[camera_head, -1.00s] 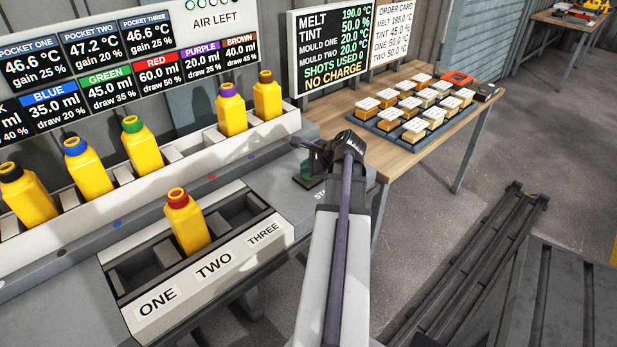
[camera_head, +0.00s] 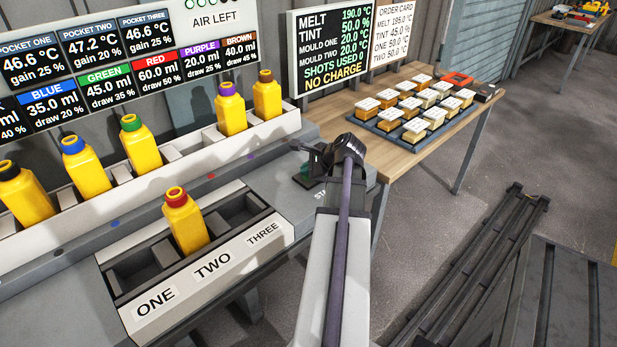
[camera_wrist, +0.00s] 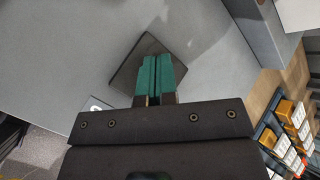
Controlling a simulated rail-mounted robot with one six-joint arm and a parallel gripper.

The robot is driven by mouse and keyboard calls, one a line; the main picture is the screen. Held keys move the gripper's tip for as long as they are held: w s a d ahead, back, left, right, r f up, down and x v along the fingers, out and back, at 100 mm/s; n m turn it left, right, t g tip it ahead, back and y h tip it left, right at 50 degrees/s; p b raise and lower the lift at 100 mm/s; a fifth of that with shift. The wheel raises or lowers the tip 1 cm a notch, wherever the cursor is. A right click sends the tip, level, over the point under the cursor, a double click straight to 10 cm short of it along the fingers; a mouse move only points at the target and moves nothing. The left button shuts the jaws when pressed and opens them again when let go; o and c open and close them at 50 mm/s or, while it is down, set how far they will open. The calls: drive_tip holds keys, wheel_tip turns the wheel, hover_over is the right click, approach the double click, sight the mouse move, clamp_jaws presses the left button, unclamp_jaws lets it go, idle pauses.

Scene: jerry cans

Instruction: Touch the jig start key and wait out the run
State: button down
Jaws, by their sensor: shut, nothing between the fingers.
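The jig start key area is a dark square plate (camera_wrist: 126,76) on the grey bench, by a partly covered label starting "STA". The plate also shows beside my gripper in the head view (camera_head: 301,183). My gripper (camera_wrist: 157,58) is shut and empty, its two teal fingers together over the plate. In the head view my gripper (camera_head: 309,172) points down at it. The fingers hide the key itself, and I cannot tell whether they touch it. The jig has pockets ONE, TWO and THREE (camera_head: 212,266). A red-capped yellow can (camera_head: 186,226) stands in pocket TWO; ONE and THREE look empty.
Several yellow cans with coloured caps, such as the purple-capped one (camera_head: 231,112), stand in a rack behind the jig. A display (camera_head: 333,50) reads "SHOTS USED 0" and "NO CHARGE". A wooden table (camera_head: 400,165) at the right holds a tray of small blocks.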

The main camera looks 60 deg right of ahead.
drive_tip(key=shift+r, duration=0.1)
drive_tip(key=shift+r+p, duration=0.65)
drive_tip(key=shift+p, duration=0.15)
wheel_tip(320, 180, up, 5)
drive_tip(key=p, duration=0.5)
drive_tip(key=shift+r, duration=0.1)
